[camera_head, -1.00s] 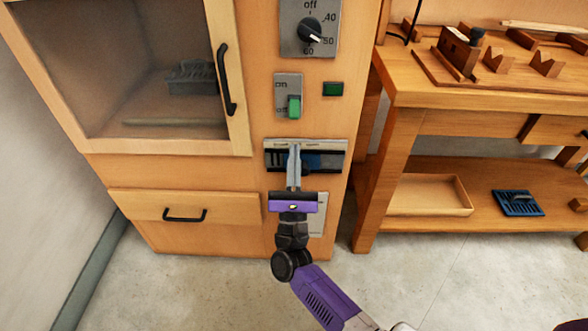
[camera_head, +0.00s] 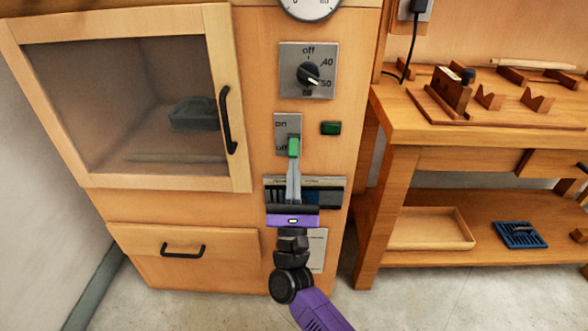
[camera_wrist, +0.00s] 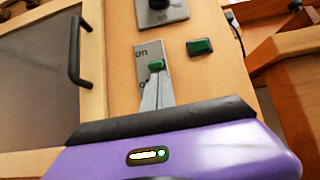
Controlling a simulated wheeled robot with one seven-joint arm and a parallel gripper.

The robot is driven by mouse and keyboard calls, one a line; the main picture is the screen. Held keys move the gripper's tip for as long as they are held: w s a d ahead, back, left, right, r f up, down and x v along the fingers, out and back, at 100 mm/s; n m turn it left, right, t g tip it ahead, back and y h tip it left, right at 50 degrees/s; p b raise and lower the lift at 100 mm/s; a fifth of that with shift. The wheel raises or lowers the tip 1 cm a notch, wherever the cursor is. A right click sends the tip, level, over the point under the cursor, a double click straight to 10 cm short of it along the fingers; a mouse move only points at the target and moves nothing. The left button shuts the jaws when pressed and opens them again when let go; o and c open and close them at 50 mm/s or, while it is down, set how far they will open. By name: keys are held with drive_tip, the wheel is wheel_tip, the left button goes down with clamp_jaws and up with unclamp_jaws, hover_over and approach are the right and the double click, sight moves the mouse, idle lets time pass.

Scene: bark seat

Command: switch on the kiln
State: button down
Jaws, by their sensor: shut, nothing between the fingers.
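The wooden kiln cabinet (camera_head: 268,120) stands ahead with a glazed door at the left. Its on/off switch plate (camera_head: 281,125) carries a green rocker (camera_head: 293,146) that sits at the lower end, by the "off" label; the green rocker also shows in the wrist view (camera_wrist: 156,65). My gripper (camera_head: 293,164) is shut and empty, with its fingertips just below the rocker. I cannot tell whether they touch it. In the wrist view my fingers (camera_wrist: 154,92) point up at the rocker and hide part of the plate's lower end.
A dark green lamp (camera_head: 331,128) is right of the switch. A dial (camera_head: 309,74) with a black knob sits above. A dark slotted panel (camera_head: 333,194) is behind my fingers. A workbench (camera_head: 440,125) stands close at the right.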

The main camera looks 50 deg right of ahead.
sight(294, 155)
drive_tip(key=shift+s+a+r+g+y+p, duration=0.2)
drive_tip(key=shift+r+g+y+p, duration=0.15)
drive_tip(key=shift+p, duration=1)
drive_tip(key=p, duration=0.2)
drive_tip(key=r+g+y+p, duration=0.1)
drive_tip(key=p, duration=0.1)
drive_tip(key=r+y+p, duration=0.1)
drive_tip(key=p, duration=0.2)
drive_tip(key=shift+s+a, duration=0.25)
drive_tip(key=shift+a, duration=0.15)
drive_tip(key=g+y+p, duration=0.1)
drive_tip(key=p, duration=0.2)
drive_tip(key=g+y+p, duration=0.1)
drive_tip(key=p, duration=0.3)
drive_tip(key=r+g+y+p, duration=0.1)
drive_tip(key=p, duration=0.3)
drive_tip(key=shift+s+a+r, duration=0.1)
drive_tip(key=shift+s+a, duration=0.2)
drive_tip(key=shift+a, duration=0.05)
